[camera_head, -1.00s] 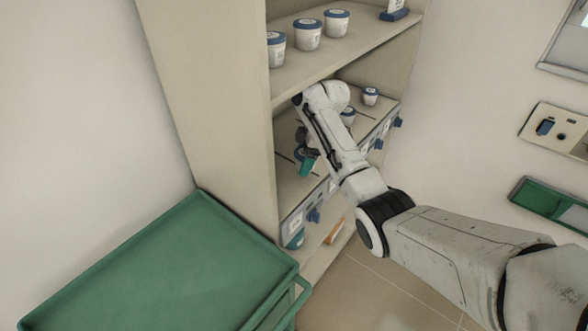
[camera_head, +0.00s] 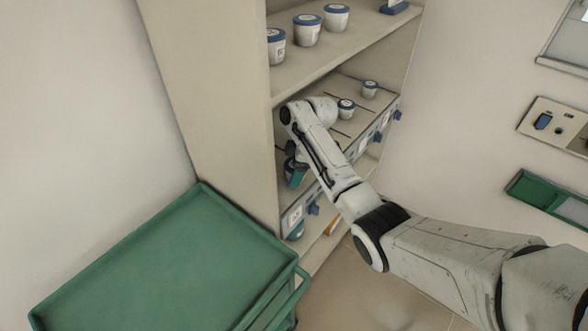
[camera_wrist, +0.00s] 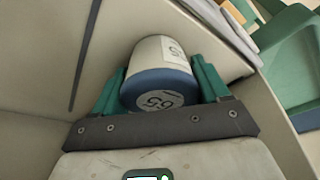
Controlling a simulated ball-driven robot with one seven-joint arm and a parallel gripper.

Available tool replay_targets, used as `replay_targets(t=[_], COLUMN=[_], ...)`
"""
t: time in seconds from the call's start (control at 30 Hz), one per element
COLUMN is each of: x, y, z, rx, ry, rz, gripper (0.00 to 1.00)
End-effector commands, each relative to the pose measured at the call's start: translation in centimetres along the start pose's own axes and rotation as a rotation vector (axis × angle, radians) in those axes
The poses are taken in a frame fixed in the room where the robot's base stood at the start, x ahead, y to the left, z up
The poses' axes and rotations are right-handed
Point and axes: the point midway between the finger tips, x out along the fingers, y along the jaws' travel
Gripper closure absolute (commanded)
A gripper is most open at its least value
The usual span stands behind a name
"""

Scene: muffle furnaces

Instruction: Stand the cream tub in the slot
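The cream tub (camera_wrist: 164,75), with a blue lid and a white label, is between the two green fingers of my gripper (camera_wrist: 158,88) in the wrist view. Both fingers appear to press on its sides, so the gripper is shut on it. In the head view my gripper (camera_head: 296,172) is at the left end of the middle shelf (camera_head: 333,142), close to the cabinet's side wall, and my arm hides most of the tub. Dark divider lines (camera_wrist: 84,55) mark slots on the shelf. I cannot tell whether the tub's base touches the shelf.
Two similar tubs stand farther right on the middle shelf, one (camera_head: 346,109) and another (camera_head: 370,89). Several tubs (camera_head: 307,30) stand on the upper shelf, above my arm. Blue clips (camera_head: 313,209) stick out from the shelf front. A green tray (camera_head: 165,262) lies at the lower left.

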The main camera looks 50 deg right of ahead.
Motion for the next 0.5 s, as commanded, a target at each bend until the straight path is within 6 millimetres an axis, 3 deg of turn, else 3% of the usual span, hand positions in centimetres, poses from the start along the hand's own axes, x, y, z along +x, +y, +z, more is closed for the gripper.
replay_targets(t=[0.23,0.5], x=[0.00,-0.18], y=[0.00,0.01], z=[-0.01,-0.06], rx=[0.000,0.000], ry=[0.000,0.000], rz=[0.000,0.000], gripper=[0.01,0.01])
